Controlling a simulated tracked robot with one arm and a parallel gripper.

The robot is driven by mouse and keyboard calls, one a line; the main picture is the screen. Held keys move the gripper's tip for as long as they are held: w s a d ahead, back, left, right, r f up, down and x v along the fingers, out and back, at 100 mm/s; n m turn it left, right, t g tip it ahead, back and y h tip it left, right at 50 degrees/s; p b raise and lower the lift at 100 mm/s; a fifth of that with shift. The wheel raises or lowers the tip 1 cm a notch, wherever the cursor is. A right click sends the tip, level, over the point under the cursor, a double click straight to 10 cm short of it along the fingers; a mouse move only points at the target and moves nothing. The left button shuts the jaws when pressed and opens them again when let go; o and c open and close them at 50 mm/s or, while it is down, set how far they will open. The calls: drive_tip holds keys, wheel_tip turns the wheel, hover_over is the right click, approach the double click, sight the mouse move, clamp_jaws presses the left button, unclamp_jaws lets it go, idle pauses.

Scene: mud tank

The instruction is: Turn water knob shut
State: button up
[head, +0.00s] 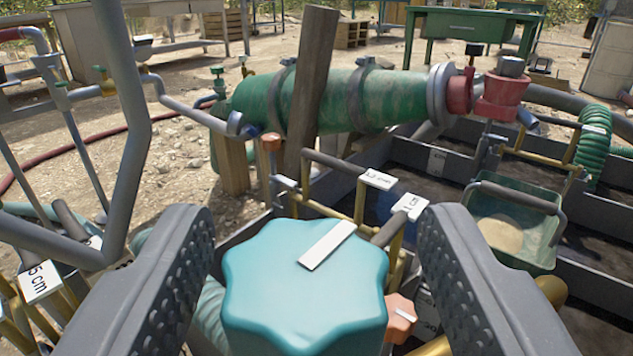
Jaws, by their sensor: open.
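The water knob (300,285) is a large teal, lobed hand knob with a white strip on its top, low in the middle of the head view. The white strip runs diagonally, from lower left to upper right. My gripper (312,245) is open, with one dark ridged finger on each side of the knob. A gap shows between the knob and each finger near the fingertips, so I see no clear contact. The knob's lower part and its stem are hidden.
A green cylinder (390,100) with a red end fitting (502,95) lies behind a wooden post (311,90). Grey-walled tank compartments (400,150) and a green bin (545,255) are at right. Grey pipes (135,125) rise at left. A green table (465,25) stands far back.

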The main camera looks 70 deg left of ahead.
drive_tip(key=shift+w+a, duration=0.1)
drive_tip(key=shift+a, duration=0.15)
